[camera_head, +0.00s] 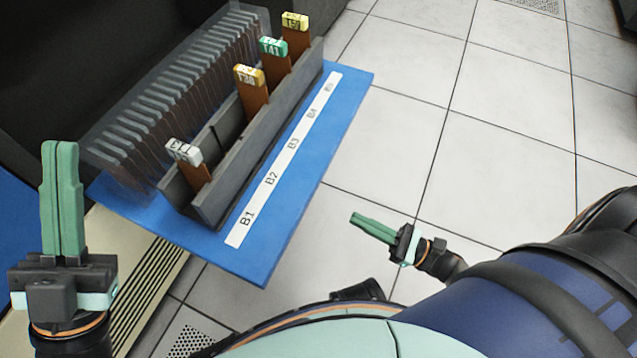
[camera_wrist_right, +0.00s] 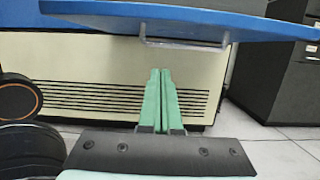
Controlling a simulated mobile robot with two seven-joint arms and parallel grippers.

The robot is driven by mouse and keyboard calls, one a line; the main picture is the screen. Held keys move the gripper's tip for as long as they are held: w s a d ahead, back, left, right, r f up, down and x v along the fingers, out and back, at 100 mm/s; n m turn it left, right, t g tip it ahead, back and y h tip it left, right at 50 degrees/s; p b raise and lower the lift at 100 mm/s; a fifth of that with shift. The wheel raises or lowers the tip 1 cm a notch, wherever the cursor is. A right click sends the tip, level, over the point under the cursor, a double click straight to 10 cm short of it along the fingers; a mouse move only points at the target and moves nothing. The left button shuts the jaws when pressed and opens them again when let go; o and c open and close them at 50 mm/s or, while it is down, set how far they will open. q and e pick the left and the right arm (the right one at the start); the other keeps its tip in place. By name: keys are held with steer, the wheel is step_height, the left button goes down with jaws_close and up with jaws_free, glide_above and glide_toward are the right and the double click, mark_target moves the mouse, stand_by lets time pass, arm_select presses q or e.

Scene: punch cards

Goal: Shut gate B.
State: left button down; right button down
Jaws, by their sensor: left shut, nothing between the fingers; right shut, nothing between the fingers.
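A blue panel (camera_head: 262,262) juts out level from the front of a machine; a white strip (camera_head: 283,158) on it reads B1, B2, B3, B4 and a blurred last label. I cannot tell for sure that this panel is gate B. In the right wrist view the panel's edge (camera_wrist_right: 100,14) crosses the top, with a thin metal handle (camera_wrist_right: 185,45) below it. My left gripper (camera_head: 61,150) is shut and empty, pointing up left of the panel. My right gripper (camera_head: 354,217) is shut and empty, right of the panel; its fingertips (camera_wrist_right: 160,72) show below the handle.
The cream machine front (camera_wrist_right: 60,65) has dark slots. Tiled floor at right is clear.

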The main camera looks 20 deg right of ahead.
steer(key=w+a+r+p, duration=0.1)
steer(key=w+a+r, duration=0.5)
steer(key=w, duration=0.1)
steer(key=shift+a+r, duration=0.2)
steer(key=shift+r, duration=0.1)
stand_by(0.5)
